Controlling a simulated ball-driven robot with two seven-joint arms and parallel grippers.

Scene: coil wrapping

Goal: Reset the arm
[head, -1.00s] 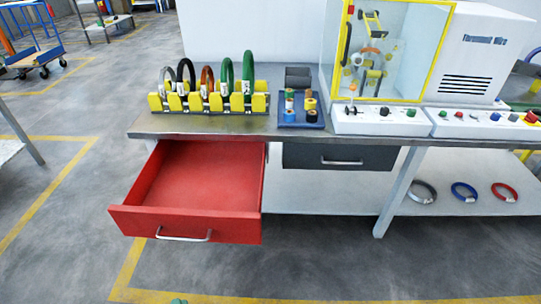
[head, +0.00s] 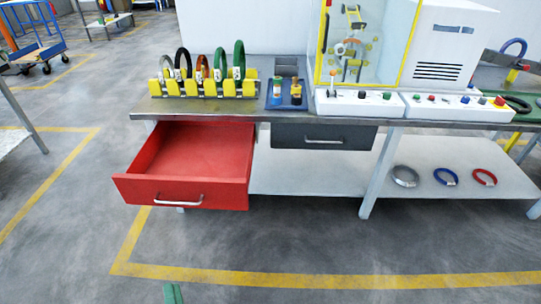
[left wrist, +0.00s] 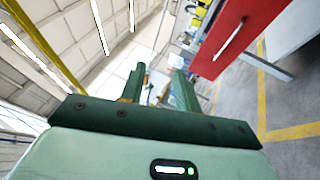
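My left gripper (left wrist: 160,88) shows in the left wrist view as two green fingers standing apart with nothing between them. In the head view only a small green tip of my left gripper (head: 173,293) shows at the bottom edge, over the bare floor and well in front of the bench. My right gripper is in neither view. A red drawer (head: 181,192) hangs pulled out from the workbench (head: 225,115) and is empty. Its front (left wrist: 228,40) also shows at the upper right of the left wrist view.
A yellow rack (head: 205,89) holds several coils on the bench. A blue tray (head: 286,104) of small spools and a clear-sided machine (head: 365,45) stand beside it. A grey drawer (head: 322,135) is shut. Three coils lie on the lower shelf (head: 310,170). The floor in front is clear.

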